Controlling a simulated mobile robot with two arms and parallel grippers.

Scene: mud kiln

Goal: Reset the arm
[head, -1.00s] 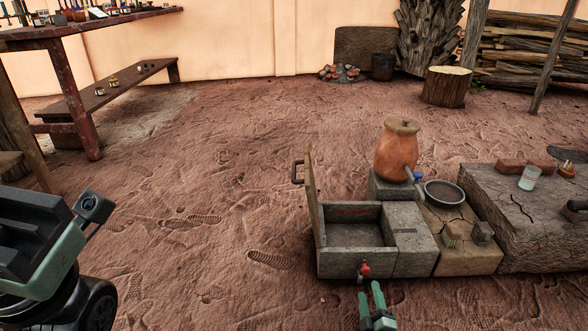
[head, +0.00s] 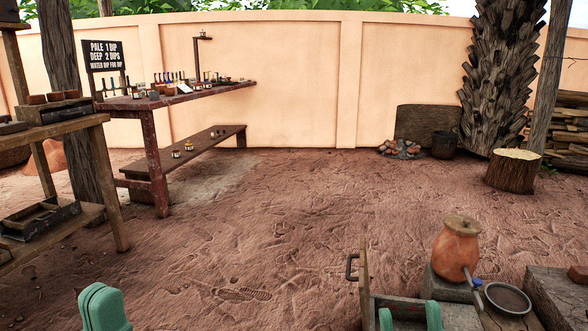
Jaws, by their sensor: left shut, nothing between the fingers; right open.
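My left gripper (head: 104,308) shows as green fingers pressed together at the lower left edge, over bare ground, with nothing in it. My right gripper (head: 409,312) is at the bottom edge, right of centre. Its two green fingers stand apart with nothing seen between them. They are in front of the grey box (head: 400,301), whose upright lid (head: 364,285) has a dark handle on its left. The rest of both arms is below the picture.
A clay jar (head: 456,252) with a spout stands by a dark bowl (head: 508,299) at lower right. A wooden rack (head: 62,131) and a red-brown table (head: 185,97) stand at left. A stump (head: 513,174) is at right. The middle ground is clear.

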